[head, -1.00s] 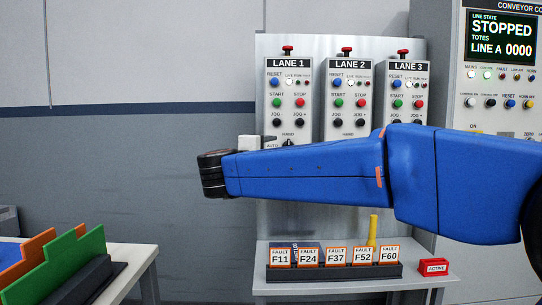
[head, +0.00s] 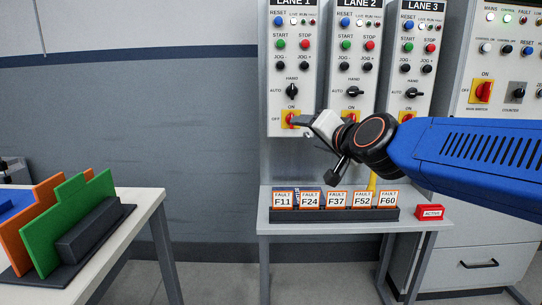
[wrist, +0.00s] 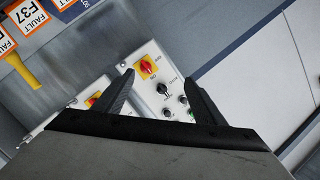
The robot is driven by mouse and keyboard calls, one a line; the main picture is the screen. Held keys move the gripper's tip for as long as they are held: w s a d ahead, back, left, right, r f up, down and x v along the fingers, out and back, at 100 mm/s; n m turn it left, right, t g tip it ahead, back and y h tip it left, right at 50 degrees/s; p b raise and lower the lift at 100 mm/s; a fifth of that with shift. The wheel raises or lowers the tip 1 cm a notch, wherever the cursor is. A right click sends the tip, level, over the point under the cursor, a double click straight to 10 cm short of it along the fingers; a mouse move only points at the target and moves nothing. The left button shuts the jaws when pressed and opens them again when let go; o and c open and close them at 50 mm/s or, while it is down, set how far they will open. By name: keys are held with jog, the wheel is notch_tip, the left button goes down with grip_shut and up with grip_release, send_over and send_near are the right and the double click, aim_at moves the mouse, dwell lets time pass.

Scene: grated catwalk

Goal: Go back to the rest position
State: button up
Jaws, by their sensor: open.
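My gripper (head: 312,143) is in front of the lower part of the LANE 1 panel (head: 283,75), above the card table. Its jaws are open with nothing between them. In the wrist view the two dark fingers of my gripper (wrist: 158,80) stand apart, with a red and yellow switch (wrist: 147,67) in the gap beyond them. In the head view a finger overlaps the LANE 1 ON/OFF switch (head: 289,120); I cannot tell how near it is. My blue arm comes in from the right.
A card rack (head: 330,215) with several FAULT cards and a yellow handle (head: 372,183) is on the table below. A red ACTIVE block (head: 431,212) sits right of it. Green (head: 70,220) and orange (head: 30,215) plates stand on the left table. Space between tables is clear.

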jog(key=s+d+f+n+g+h, duration=0.1)
jog(key=s+d+f+g, duration=0.2)
jog(key=s+d+f, duration=0.3)
jog(key=s+d+f+n+g+h, duration=0.2)
jog(key=s+d+f, duration=0.4)
jog(key=s+f, duration=0.7)
jog(key=s+d+f+n+g+h, duration=0.2)
jog(key=s+d+f+g, duration=0.3)
jog(key=s+f, duration=0.5)
jog(key=shift+s+d+f, duration=0.15)
jog(key=shift+d, duration=0.85)
